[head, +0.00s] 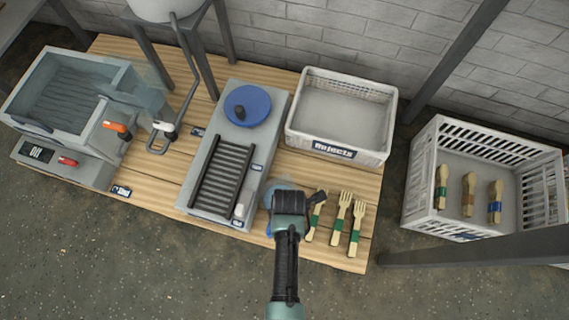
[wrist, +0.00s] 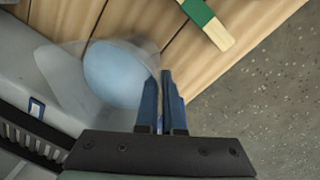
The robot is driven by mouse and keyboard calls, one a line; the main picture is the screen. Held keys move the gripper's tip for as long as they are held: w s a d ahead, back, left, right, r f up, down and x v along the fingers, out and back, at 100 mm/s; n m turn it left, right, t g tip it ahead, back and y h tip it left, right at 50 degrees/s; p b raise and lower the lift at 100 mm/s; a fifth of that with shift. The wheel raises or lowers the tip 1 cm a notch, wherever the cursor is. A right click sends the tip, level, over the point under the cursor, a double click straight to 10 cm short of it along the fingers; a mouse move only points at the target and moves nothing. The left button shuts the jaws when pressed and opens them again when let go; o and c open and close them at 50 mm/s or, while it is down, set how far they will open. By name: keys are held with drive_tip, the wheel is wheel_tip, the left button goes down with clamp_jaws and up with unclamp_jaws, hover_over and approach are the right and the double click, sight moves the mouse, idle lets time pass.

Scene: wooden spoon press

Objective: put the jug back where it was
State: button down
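The jug (wrist: 72,72) is clear, with pale blue liquid inside. In the wrist view it is just left of my gripper's fingers and looks tilted in the picture. In the head view the jug (head: 278,186) shows as a pale blue patch by the right front of the grey roller unit, partly hidden by my gripper (head: 293,192). My gripper's blue fingers (wrist: 163,92) are almost together at the jug's right side, with a thin gap. They appear shut on the jug's edge or handle; the exact grip is hidden. I cannot tell whether the jug touches the table.
The wooden table (head: 160,180) holds a water basin (head: 65,92), the roller unit (head: 193,178), a blue disc (head: 248,105), a Rejects tray (head: 345,145) and wooden forks (head: 342,210) close to my gripper's right. A slatted crate (head: 425,200) with banded bundles stands at right.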

drive_tip(key=shift+f, duration=0.1)
drive_tip(key=c, duration=1)
unclamp_jaws()
drive_tip(key=shift+c, duration=0.2)
